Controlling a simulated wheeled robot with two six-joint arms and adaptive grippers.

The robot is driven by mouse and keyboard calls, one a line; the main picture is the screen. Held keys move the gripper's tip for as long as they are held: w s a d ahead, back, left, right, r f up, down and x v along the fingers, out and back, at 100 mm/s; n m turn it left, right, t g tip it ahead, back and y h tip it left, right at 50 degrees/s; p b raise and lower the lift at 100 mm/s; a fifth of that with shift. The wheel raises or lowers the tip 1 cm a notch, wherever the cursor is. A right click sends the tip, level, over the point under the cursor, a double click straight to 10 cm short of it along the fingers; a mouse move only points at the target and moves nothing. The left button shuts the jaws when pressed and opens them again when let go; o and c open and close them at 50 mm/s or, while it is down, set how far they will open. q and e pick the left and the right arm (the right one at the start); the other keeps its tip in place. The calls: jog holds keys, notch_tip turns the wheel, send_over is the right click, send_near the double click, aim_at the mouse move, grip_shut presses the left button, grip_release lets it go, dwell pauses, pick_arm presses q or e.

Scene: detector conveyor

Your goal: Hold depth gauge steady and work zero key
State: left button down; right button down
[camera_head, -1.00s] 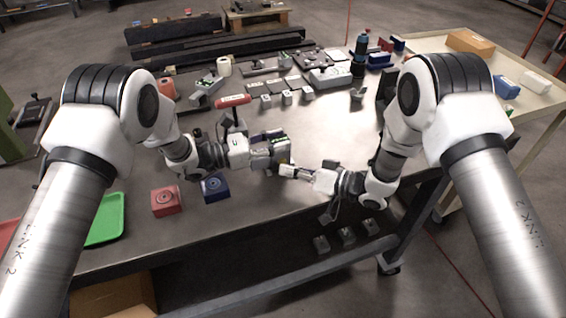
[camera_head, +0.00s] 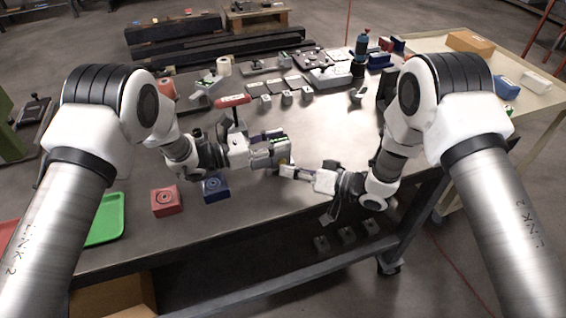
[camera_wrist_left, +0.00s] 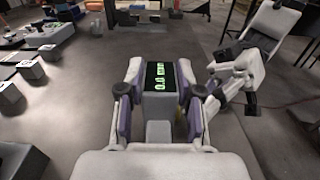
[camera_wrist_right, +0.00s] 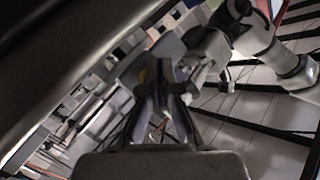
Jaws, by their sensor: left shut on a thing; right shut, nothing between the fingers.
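My left gripper (camera_head: 277,151) is shut on the depth gauge and holds it above the front part of the table. In the left wrist view the depth gauge (camera_wrist_left: 160,88) sits between both fingers (camera_wrist_left: 158,100), with its dark display lit green. The readout seems to start with 0.0; the other characters are too blurred to read. My right gripper (camera_head: 286,171) is shut and empty, its tips close beside the gauge's near side. I cannot tell whether they touch it. In the right wrist view the closed fingers (camera_wrist_right: 160,90) point toward the left gripper. I cannot make out the zero key.
A red block (camera_head: 166,201) and a blue block (camera_head: 215,187) stand at the table's front left, near a green tray (camera_head: 106,222). A red-handled tool (camera_head: 233,101) stands behind my left gripper. Several small blocks and instruments fill the back. The table's right middle (camera_head: 340,130) is clear.

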jog(key=shift+s+d, duration=0.15)
jog(key=shift+s, duration=0.3)
jog(key=shift+s+d, duration=0.25)
jog(key=shift+s, duration=0.55)
jog(key=shift+s+d, duration=0.3)
jog(key=shift+s, duration=0.5)
jog(key=shift+s+d, duration=0.25)
jog(key=shift+s, duration=0.55)
pick_arm(q)
jog(key=c, duration=0.7)
grip_release()
